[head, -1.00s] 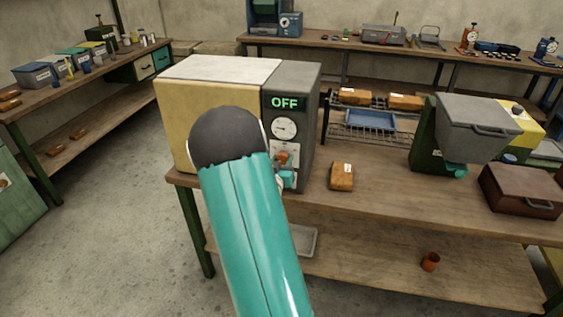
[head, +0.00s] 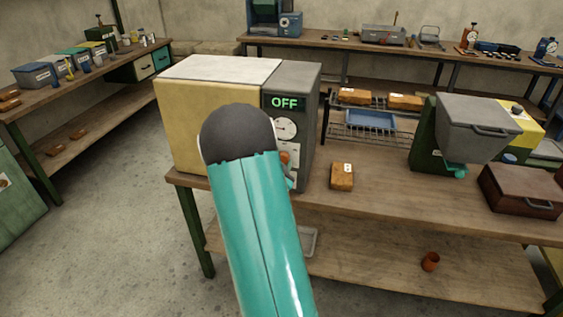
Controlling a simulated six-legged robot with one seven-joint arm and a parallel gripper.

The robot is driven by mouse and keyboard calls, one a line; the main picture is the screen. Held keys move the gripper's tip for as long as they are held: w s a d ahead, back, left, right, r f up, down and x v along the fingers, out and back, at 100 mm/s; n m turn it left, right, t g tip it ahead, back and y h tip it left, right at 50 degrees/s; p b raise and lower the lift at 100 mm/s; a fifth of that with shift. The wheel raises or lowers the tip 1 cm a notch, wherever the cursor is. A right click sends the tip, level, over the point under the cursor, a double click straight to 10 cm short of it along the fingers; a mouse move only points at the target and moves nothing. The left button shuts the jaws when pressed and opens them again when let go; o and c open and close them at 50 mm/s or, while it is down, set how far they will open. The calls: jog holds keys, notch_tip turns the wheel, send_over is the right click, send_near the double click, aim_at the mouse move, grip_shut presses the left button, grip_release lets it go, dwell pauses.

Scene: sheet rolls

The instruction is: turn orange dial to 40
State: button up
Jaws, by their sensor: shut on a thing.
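The machine (head: 302,140) is a cream and grey box on the near bench. Its display (head: 285,102) reads OFF in green. A round white gauge (head: 285,128) is below it. The orange dial (head: 285,157) shows only in part on the front panel, past the edge of my arm. My gripper (head: 289,171) is mostly hidden behind my arm; only a small sliver shows at the dial. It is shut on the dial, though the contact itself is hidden. The dial's pointer and scale cannot be read.
A brown packet (head: 342,177) lies right of the machine on the bench (head: 390,205). A wire rack (head: 375,135) with packets and a blue tray stands behind. A green and grey hopper machine (head: 465,130) and a dark red box (head: 520,190) stand farther right.

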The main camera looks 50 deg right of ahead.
jog(key=shift+m, duration=1)
jog(key=o, duration=1)
jog(key=v, duration=1.3)
jog(key=shift+s+a, duration=0.2)
jog(key=shift+a, duration=0.15)
jog(key=shift+w, duration=0.1)
